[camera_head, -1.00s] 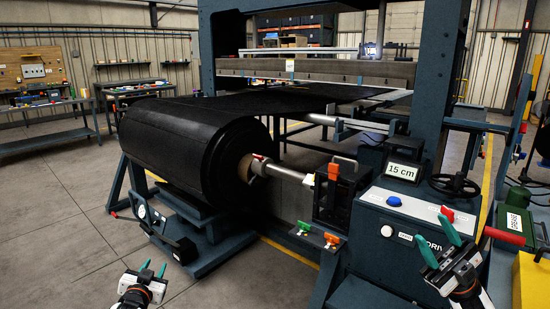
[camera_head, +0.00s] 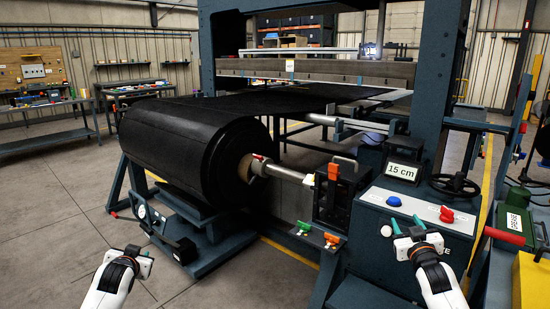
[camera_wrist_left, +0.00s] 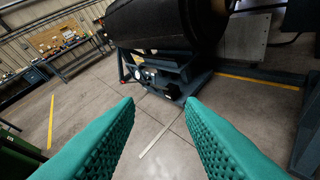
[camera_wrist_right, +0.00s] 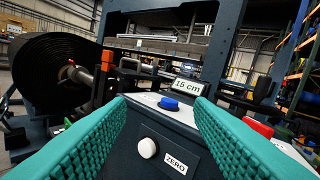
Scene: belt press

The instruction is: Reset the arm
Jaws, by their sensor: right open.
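My right gripper (camera_head: 407,222) is over the front of the control console (camera_head: 370,240) in the head view. In the right wrist view its green fingers (camera_wrist_right: 163,98) are apart with nothing between them. The blue button (camera_wrist_right: 169,103), the white ZERO button (camera_wrist_right: 148,148) and the 15 cm display (camera_wrist_right: 187,87) show beyond them. My left gripper (camera_head: 130,258) is low at the left in the head view, over the floor, its fingers mostly hidden. In the left wrist view its green fingers (camera_wrist_left: 160,100) are apart and empty.
A black belt roll (camera_head: 190,150) on a stand fills the middle left, feeding the press (camera_head: 320,70). A red knob (camera_head: 447,214) sits on the console. A green grease box (camera_head: 515,225) stands at right. Floor (camera_head: 60,220) at left is clear.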

